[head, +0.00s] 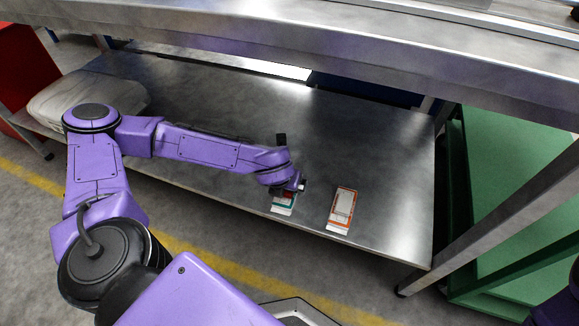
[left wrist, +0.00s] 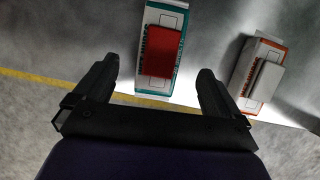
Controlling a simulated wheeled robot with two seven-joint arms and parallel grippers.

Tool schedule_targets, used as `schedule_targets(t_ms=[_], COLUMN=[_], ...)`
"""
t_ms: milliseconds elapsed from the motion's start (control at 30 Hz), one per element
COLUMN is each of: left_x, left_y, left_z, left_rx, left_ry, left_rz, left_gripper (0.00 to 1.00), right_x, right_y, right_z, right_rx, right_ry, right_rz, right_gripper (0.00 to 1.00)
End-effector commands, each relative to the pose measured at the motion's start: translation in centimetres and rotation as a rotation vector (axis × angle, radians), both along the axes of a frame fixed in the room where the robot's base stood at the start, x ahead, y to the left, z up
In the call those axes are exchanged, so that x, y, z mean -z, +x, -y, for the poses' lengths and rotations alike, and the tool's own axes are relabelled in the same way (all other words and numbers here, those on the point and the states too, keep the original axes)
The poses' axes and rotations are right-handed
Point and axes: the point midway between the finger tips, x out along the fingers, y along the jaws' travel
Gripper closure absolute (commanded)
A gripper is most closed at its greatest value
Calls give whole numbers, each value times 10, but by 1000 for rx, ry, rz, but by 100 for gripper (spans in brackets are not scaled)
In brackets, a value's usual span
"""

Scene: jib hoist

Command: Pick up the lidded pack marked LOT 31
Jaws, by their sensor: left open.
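Two packs lie on the lower metal shelf. One is white with teal edges (left wrist: 153,85) and has a red block-like piece (left wrist: 165,52) on top; in the head view this pack (head: 283,209) is partly hidden by my left gripper (head: 290,188). The other is white with orange edges (head: 338,220) and carries a pale grey piece; it also shows at the right of the left wrist view (left wrist: 247,75). I cannot read a lot number on either. My left gripper is open and empty, its fingers either side of the teal pack in the wrist view. My right gripper is not visible.
The metal shelf (head: 390,170) is mostly bare, with a steel beam (head: 300,50) overhead. A grey sack (head: 85,98) lies at its left end. A green structure (head: 510,150) and a slanted metal post (head: 500,215) stand right. A yellow line (head: 190,250) crosses the floor.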

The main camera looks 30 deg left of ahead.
Motion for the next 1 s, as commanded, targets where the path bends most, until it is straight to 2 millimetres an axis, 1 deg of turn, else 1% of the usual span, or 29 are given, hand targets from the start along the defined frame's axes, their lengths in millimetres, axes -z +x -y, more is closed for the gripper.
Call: schedule_targets(t_ms=[33, 133, 267, 333, 433, 633, 667, 700, 767, 800, 833, 1000], left_x=[9, 20, 44, 53, 59, 57, 57, 57, 57, 57, 57, 57], left_y=[2, 7, 18, 23, 26, 27, 27, 27, 27, 26, 26, 26], left_z=[0, -2, -6, -7, -9, -9, -9, -9, -9, -9, -9, -9], left_rx=[1, 2, 2, 4, 5, 6, 6, 6, 6, 6, 6, 6], left_ry=[0, 1, 0, 1, 2, 2, 2, 2, 2, 2, 2, 2], left_rz=[-1, 0, -1, 0, -1, 1, 1, 1, 1, 1, 1, 1], left_gripper=[2, 2, 2, 2, 2, 2, 5, 18, 38, 51, 61, 61], right_x=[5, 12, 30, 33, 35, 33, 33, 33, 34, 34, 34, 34], right_y=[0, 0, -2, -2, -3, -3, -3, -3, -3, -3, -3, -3], right_z=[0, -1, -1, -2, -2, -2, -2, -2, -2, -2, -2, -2], right_rx=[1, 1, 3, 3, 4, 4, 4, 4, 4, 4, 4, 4], right_ry=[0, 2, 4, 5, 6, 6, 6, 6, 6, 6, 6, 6], right_rz=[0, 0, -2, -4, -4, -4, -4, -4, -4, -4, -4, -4], right_gripper=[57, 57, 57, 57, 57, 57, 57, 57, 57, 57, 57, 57])
